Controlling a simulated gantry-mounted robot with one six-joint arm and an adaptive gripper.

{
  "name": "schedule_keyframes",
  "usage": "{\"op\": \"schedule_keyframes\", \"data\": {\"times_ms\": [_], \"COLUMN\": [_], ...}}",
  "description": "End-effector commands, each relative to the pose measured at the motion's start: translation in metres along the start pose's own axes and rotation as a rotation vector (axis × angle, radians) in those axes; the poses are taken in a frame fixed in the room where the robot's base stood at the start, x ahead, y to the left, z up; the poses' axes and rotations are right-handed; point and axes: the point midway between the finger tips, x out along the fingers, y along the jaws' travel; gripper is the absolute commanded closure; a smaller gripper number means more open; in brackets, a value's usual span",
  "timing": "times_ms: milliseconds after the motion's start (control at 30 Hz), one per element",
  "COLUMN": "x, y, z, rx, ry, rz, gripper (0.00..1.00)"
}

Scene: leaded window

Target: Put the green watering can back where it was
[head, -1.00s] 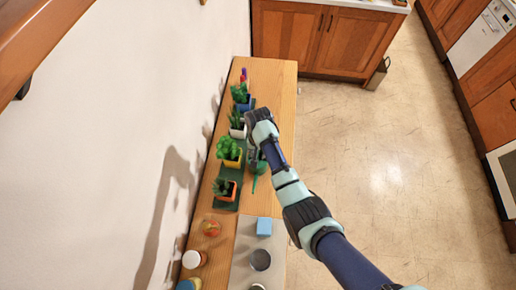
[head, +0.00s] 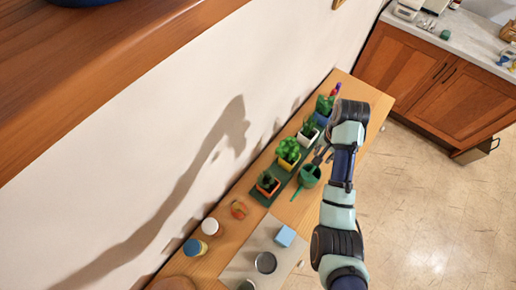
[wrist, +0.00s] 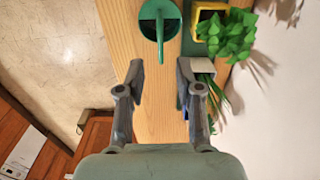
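The green watering can (head: 309,176) stands upright on the wooden table, just right of the dark green mat in the head view. Its spout points toward the near end of the table. The can also shows at the top of the wrist view (wrist: 160,12), partly cut off by the frame edge. My gripper (wrist: 157,72) is open and empty, with bare wood visible between its fingers. In the head view my gripper (head: 323,156) is beyond the can, toward the table's far end, and apart from it.
Potted plants stand in a row on the green mat (head: 262,193): orange (head: 267,184), yellow (head: 289,152), white (head: 308,132) and blue pots. A light blue block (head: 285,236) and dark round cup (head: 265,262) are on a grey mat at the near end. The wall is close on the left.

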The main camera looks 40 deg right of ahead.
Motion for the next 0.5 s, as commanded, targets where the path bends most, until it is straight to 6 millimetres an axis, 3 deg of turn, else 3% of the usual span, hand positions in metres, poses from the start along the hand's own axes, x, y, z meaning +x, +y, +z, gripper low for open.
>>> {"op": "schedule_keyframes", "data": {"times_ms": [167, 267, 367, 400, 467, 500], "x": [0.0, -0.004, -0.024, -0.038, -0.065, -0.084], "y": [-0.002, -0.033, -0.101, -0.13, -0.166, -0.182], "z": [0.001, 0.018, 0.068, 0.099, 0.153, 0.19], "rx": [-0.008, -0.108, -0.356, -0.48, -0.668, -0.782], "ry": [0.005, 0.07, 0.235, 0.318, 0.448, 0.53], "rz": [-0.003, -0.04, -0.148, -0.208, -0.31, -0.38], "gripper": [0.65, 0.65, 0.65, 0.65, 0.65, 0.65]}}
